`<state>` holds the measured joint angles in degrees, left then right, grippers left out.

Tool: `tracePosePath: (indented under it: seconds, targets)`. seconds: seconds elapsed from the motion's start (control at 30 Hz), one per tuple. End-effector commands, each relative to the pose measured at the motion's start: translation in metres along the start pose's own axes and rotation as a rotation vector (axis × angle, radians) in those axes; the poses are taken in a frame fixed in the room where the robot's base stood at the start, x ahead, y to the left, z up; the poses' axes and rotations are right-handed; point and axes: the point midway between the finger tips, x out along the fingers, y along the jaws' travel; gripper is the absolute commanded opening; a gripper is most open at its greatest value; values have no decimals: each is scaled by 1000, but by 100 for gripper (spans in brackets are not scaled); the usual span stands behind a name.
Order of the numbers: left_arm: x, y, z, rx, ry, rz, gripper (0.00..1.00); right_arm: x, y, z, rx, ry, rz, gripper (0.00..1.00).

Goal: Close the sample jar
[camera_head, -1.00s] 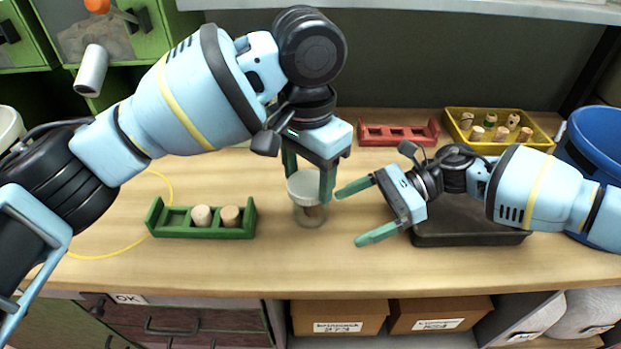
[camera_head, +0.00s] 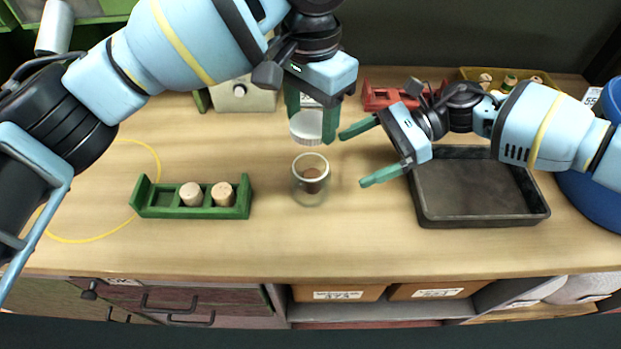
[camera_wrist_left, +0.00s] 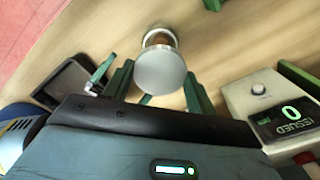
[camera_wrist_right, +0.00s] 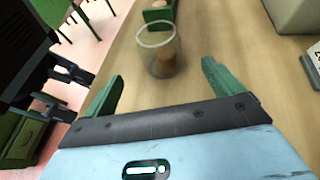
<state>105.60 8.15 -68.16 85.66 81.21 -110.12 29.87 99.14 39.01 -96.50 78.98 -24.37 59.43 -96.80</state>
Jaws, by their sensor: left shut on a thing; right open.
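The sample jar (camera_head: 311,186) is clear glass and stands upright and open on the table, with a brown cork stopper inside. It also shows in the right wrist view (camera_wrist_right: 158,48). My left gripper (camera_head: 313,122) points down and is shut on the white round lid (camera_head: 306,129), holding it clear of the jar; in the left wrist view the lid (camera_wrist_left: 160,71) partly hides the jar. My right gripper (camera_head: 353,158) is open and empty, to the right of the jar, with its fingers pointing toward it.
A green rack (camera_head: 190,212) with two corks stands left of the jar. A black tray (camera_head: 480,215) lies to the right. A red rack (camera_head: 378,98), a yellow cork bin (camera_head: 548,84) and a beige counter box (camera_head: 243,98) stand behind. The table in front of the jar is clear.

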Motion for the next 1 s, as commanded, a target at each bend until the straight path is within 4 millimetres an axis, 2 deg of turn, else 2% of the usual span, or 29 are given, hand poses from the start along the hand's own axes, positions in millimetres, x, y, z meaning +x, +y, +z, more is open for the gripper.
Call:
tracePosePath:
  seconds: [0.6, 0.8, 1.0]
  targets:
    - [0, 0, 0, 0, 0, 0, 36, 94, 1, 1, -2, 1, 4, 92]
    - [0, 0, 0, 0, 0, 0, 36, 111, 0, 0, -1, 0, 1, 92]
    - [0, 0, 0, 0, 0, 0, 36, 115, 1, 0, 0, 1, 1, 92]
